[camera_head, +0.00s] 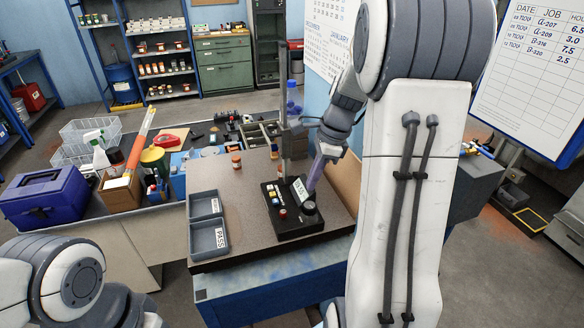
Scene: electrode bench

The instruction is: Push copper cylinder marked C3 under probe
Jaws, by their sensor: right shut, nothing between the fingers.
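A small copper-coloured cylinder with a pale band (237,162) stands upright on the bench's granite-like top, left of the probe stand. Another small copper-coloured cylinder (274,152) stands close to the stand's column. Their markings are too small to read, so I cannot tell which is C3. The probe stand (284,90) has a tall column and a black base with a display and buttons (285,225). My right gripper (310,188) is shut and empty, pointing down beside the column above the display. It partly hides the base. My left gripper is out of view.
Two grey trays (190,222), one labelled PASS, lie at the top's left edge. The granite-like top (235,185) is clear between them and the stand.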

